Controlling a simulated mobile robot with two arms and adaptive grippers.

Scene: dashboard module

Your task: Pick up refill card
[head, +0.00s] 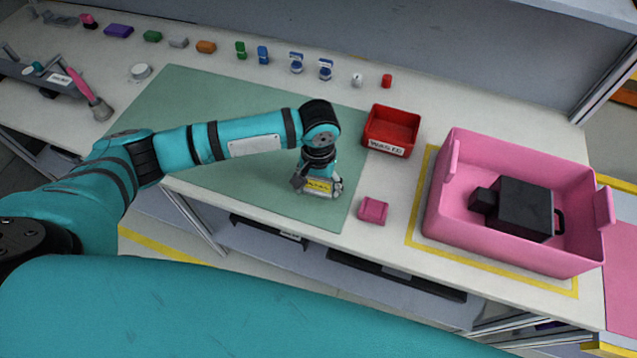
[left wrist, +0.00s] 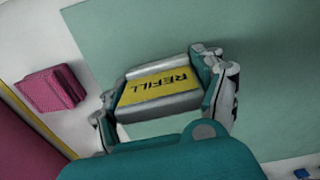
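The refill card (head: 319,186) is a small grey block with a yellow top label reading REFILL. It also shows in the left wrist view (left wrist: 160,90). My left gripper (head: 318,190) points down over the green mat's right part. In the left wrist view its fingers (left wrist: 160,95) stand on both sides of the card, against its two ends. The card is at or just above the mat; I cannot tell whether it is lifted. My right gripper is in neither view.
A pink block (head: 373,210) lies right of my left gripper. Behind it is a red bin (head: 391,130). A large pink crate (head: 515,258) holding a black object (head: 522,210) stands at the right. Several small coloured items line the back. The green mat (head: 210,100) is otherwise mostly clear.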

